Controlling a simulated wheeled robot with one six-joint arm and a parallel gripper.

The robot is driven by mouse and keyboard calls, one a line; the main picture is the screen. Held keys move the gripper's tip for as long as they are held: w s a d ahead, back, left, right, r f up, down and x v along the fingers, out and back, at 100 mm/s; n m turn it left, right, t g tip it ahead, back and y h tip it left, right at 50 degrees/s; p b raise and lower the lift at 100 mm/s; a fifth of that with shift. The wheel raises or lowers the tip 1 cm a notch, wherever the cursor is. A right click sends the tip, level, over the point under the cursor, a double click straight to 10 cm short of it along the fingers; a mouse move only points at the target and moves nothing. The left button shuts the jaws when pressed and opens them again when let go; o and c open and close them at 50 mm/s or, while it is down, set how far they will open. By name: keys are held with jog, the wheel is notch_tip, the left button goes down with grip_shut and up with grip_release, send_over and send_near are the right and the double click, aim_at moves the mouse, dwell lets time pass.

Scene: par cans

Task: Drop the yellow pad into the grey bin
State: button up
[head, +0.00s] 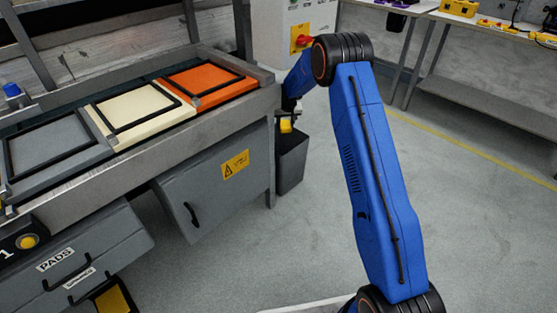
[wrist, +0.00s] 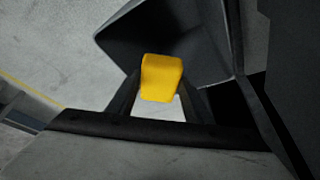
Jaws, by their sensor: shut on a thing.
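The yellow pad (head: 286,126) is held in my gripper (head: 287,119), at the right end of the workbench. In the wrist view the yellow pad (wrist: 161,77) sits between the dark fingers of my gripper (wrist: 162,95), which are shut on it. The grey bin (head: 292,165) stands on the floor beside the bench's right end. In the head view the pad appears at the bin's top opening, overlapping its rim. In the wrist view the dark inside of the grey bin (wrist: 195,40) shows behind and around the pad. The bin's bottom is not clearly visible.
The workbench (head: 150,165) carries grey, cream and orange framed panels. Its cabinet (head: 222,170) stands left of the bin. An open drawer (head: 85,250) marked PADS is at lower left. A wall box with a red switch (head: 301,39) is behind. The floor at right is clear.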

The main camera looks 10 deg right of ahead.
notch_tip(320, 180, down, 6)
jog(key=shift+r, duration=0.15)
dwell(0.4)
jog(key=o, duration=1.1)
jog(key=v, duration=1.2)
jog(key=shift+s, duration=0.2)
